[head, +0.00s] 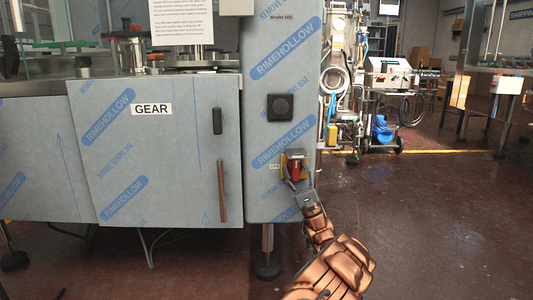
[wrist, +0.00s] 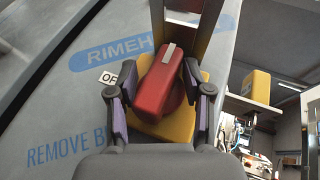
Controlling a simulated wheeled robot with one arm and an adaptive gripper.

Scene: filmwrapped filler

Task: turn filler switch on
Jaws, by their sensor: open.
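The filler switch is a red rotary knob (wrist: 158,82) on a yellow plate (wrist: 187,122), mounted on the film-wrapped column (head: 258,215) of the machine. In the wrist view the knob is tilted, its pale stripe leaning up and right. A small white label, partly hidden, reads "OF" at its left. My gripper (wrist: 160,112) is open, with one finger on each side of the knob; whether the pads touch it I cannot tell. In the head view the red knob (head: 295,172) shows just beyond my gripper (head: 296,180).
A black square fitting (head: 280,107) sits higher on the column. The GEAR door (head: 150,150) with its brown handle (head: 222,190) is to the left. A cart with a control box (head: 389,70) stands behind at right.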

